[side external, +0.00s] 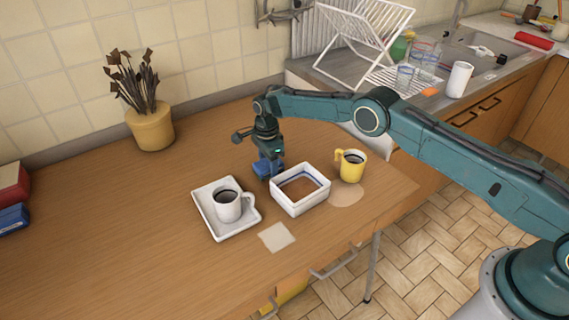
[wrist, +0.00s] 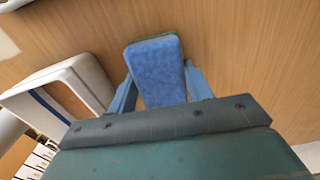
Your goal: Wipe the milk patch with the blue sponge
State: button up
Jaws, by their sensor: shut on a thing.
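My gripper (side external: 266,176) is shut on the blue sponge (wrist: 158,70), which has a green layer along its far edge. The fingers hold it by its two sides in the wrist view. In the side view, the gripper is just above or at the table, behind and left of the white box; I cannot tell whether the sponge touches the wood. The milk patch (side external: 347,195), a pale rounded stain, lies on the table right of the box and in front of the yellow mug. The gripper is apart from it, with the box between.
The open white box (side external: 300,205) also shows in the wrist view (wrist: 25,97). The yellow mug (side external: 351,166) holds dark liquid. A white mug (side external: 227,205) stands on a white tray (side external: 242,232). A pale square (side external: 276,237) lies in front. A plant pot (side external: 151,128) stands behind; the table's left is mostly clear.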

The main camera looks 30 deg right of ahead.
aim_at(268, 163)
jog(key=shift+f, duration=0.3)
jog(key=o, duration=0.9)
jog(key=shift+r, duration=0.1)
jog(key=shift+r, duration=6.85)
